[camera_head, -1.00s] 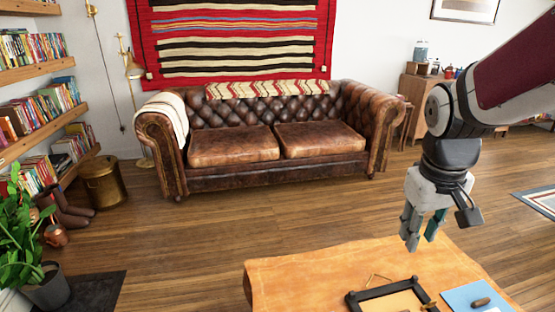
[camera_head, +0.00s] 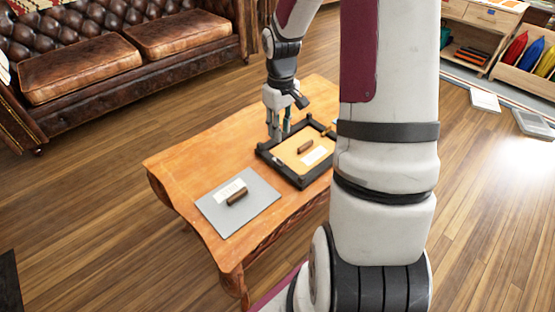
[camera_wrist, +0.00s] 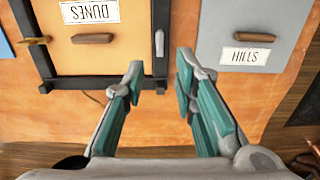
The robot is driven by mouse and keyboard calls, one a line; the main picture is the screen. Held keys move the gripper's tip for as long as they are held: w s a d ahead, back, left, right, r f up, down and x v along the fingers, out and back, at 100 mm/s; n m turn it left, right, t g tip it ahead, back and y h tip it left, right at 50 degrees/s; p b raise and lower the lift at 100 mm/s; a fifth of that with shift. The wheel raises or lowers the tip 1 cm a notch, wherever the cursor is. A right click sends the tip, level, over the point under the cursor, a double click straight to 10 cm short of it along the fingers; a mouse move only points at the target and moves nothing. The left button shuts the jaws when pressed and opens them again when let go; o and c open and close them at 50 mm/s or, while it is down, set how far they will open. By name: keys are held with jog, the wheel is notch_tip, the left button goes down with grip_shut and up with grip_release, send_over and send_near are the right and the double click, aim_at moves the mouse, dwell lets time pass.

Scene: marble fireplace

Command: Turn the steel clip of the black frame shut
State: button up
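The black frame (camera_head: 290,177) lies on the wooden table around a tan panel (camera_head: 292,152) with a brown handle (camera_head: 305,147). In the wrist view the panel's label (camera_wrist: 90,11) reads DUNES, upside down. A small grey piece (camera_wrist: 159,43), apparently the steel clip, lies lengthwise along the frame's right bar (camera_wrist: 161,15). A brass clip (camera_wrist: 35,41) crosses the left bar. My gripper (camera_wrist: 162,76) is open and empty, with its fingertips on either side of the right bar's near end, below the steel clip. In the head view, my gripper (camera_head: 279,137) is over the frame's edge.
A grey panel (camera_wrist: 221,20) labelled HILLS, with a brown handle, lies right of the frame in the wrist view. A blue edge (camera_wrist: 5,45) shows at far left. The table (camera_head: 190,165) has bare wood around them. My arm hides part of the table.

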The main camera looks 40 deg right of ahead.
aim_at(280, 159)
notch_tip(280, 159, down, 12)
jog(key=b, duration=0.4)
jog(key=shift+r+b, duration=0.25)
jog(key=shift+b, duration=0.05)
grip_shut()
